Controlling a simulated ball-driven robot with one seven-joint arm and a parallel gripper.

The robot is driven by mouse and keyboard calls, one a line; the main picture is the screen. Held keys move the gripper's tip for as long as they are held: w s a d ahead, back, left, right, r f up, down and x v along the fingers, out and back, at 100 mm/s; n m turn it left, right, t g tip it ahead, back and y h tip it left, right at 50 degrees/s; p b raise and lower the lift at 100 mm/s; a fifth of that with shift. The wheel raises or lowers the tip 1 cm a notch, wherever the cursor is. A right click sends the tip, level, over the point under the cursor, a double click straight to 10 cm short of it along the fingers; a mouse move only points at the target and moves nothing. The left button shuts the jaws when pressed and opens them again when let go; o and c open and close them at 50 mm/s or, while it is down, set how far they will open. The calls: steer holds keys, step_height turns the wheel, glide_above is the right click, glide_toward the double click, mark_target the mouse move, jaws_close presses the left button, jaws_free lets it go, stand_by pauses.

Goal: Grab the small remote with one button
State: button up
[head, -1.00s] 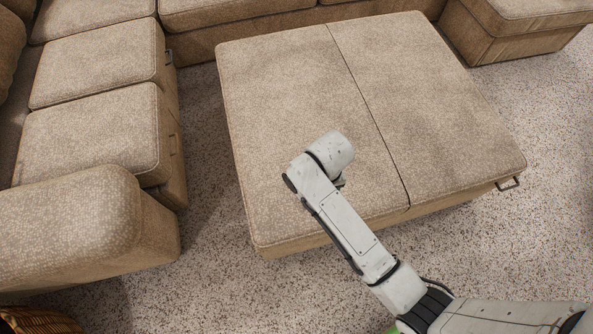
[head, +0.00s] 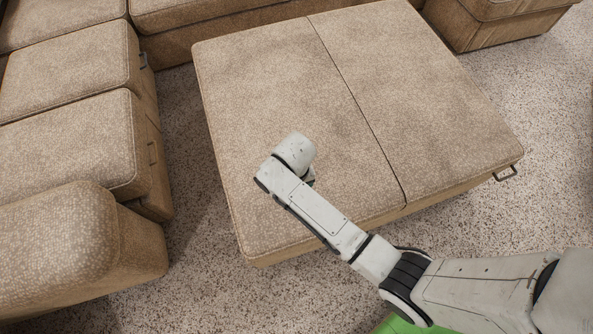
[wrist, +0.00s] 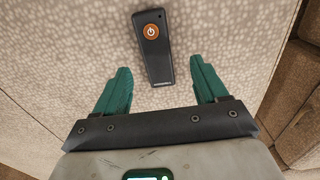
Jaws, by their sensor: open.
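The small remote (wrist: 153,57) is black with one round orange power button. In the wrist view it lies on the beige ottoman (wrist: 85,40), a little tilted, ahead of my gripper. My gripper (wrist: 161,75) is open, with its two green fingers spread apart. The near end of the remote lies between the lines of the fingers and nothing is held. In the head view the ottoman (head: 400,80) fills the middle. My arm reaches over its near left part, and the arm hides the gripper and the remote there.
A beige sofa (head: 65,150) stands along the left, with more sofa seats at the back. Another beige seat (head: 495,20) stands at the back right. A small metal handle (head: 507,174) sticks out at the ottoman's right corner. The top of the ottoman looks otherwise clear.

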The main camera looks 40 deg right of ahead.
steer(key=f, duration=0.2)
steer(key=f+b, duration=0.1)
steer(key=f, duration=0.1)
steer(key=shift+s+d, duration=0.15)
steer(key=shift+s, duration=0.05)
steer(key=c, duration=1.2)
steer(key=shift+c, duration=0.2)
